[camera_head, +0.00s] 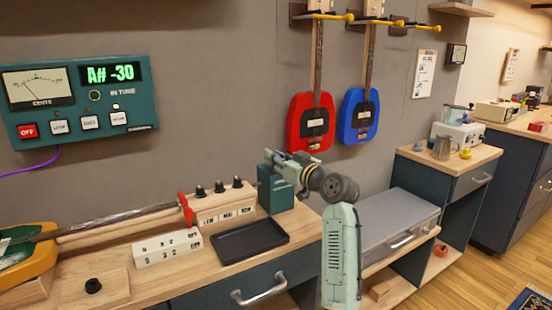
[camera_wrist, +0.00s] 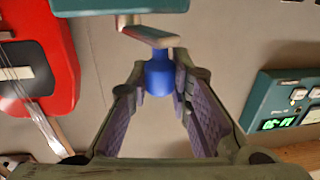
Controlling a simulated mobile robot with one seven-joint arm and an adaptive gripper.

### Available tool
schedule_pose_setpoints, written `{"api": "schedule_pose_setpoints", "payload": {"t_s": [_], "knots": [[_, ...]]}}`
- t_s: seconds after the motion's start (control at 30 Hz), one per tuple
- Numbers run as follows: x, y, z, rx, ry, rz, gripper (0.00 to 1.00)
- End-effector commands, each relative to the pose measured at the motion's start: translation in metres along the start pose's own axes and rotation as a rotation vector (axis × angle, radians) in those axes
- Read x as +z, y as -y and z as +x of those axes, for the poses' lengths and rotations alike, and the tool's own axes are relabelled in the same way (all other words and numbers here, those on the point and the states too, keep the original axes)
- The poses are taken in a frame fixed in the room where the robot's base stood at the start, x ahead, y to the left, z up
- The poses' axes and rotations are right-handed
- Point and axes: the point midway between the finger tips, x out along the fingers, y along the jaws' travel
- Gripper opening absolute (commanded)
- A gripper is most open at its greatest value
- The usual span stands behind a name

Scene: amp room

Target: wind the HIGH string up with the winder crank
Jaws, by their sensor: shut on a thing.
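My gripper (camera_head: 287,160) is at the top of the teal winder stand (camera_head: 276,190) at the right end of the bench. In the wrist view my gripper (camera_wrist: 161,82) is shut on the blue knob (camera_wrist: 158,78) of the winder crank (camera_wrist: 150,36). The teal housing (camera_wrist: 120,6) is just beyond. In the head view the gripper mostly hides the crank. Three black pegs (camera_head: 218,187) stand on a pale block with small labels (camera_head: 225,215), left of the stand. A red lever (camera_head: 186,208) is beside it. The tuner (camera_head: 80,100) reads A# -30.
A dark tray (camera_head: 250,240) and a white numbered block (camera_head: 167,250) lie in front of the pegs. A long-necked instrument (camera_head: 110,228) lies along the bench. Red (camera_head: 311,125) and blue (camera_head: 358,117) instruments hang on the wall behind my arm. A grey case (camera_head: 385,225) is to the right.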

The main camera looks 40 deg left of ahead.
Motion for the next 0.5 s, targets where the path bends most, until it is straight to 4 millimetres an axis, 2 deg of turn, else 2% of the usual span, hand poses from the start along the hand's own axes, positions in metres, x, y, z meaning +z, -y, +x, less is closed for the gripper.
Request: {"api": "schedule_pose_setpoints", "payload": {"t_s": [0.5], "knots": [[-0.001,0.0038,0.0019,0.062,-0.001,-0.001,0.0]]}}
